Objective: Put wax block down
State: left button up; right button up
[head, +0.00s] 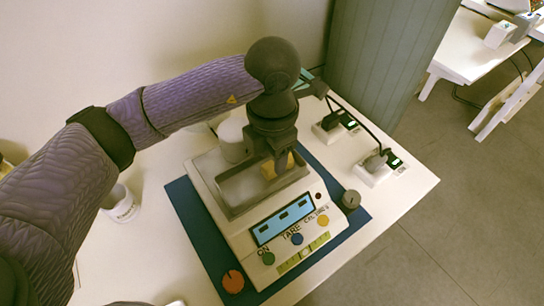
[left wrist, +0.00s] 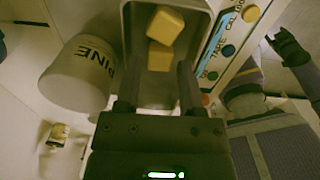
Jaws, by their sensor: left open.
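Two yellow wax blocks lie in the metal tray of the scale, an upper one (left wrist: 165,25) and a lower one (left wrist: 160,57) touching or nearly touching it in the left wrist view. In the head view a yellow block (head: 268,170) shows at the tray's right part, partly behind the fingers. My left gripper (head: 273,160) points down over the tray (head: 233,208). Its fingers (left wrist: 157,88) are apart with nothing between the tips. In the left wrist view a dark part (left wrist: 290,45) at the right edge may be my right gripper; its jaws are unclear.
The white scale (head: 285,235) stands on a blue mat (head: 195,215). A white cup marked PINE (left wrist: 75,75) stands beside the tray. Power sockets with cables (head: 375,170) and a small round grey piece (head: 350,200) lie to the right. A white jar (head: 120,205) stands at left.

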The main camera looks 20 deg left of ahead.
pick_arm(q)
notch_tip(320, 180, up, 10)
jog(key=p, duration=0.3)
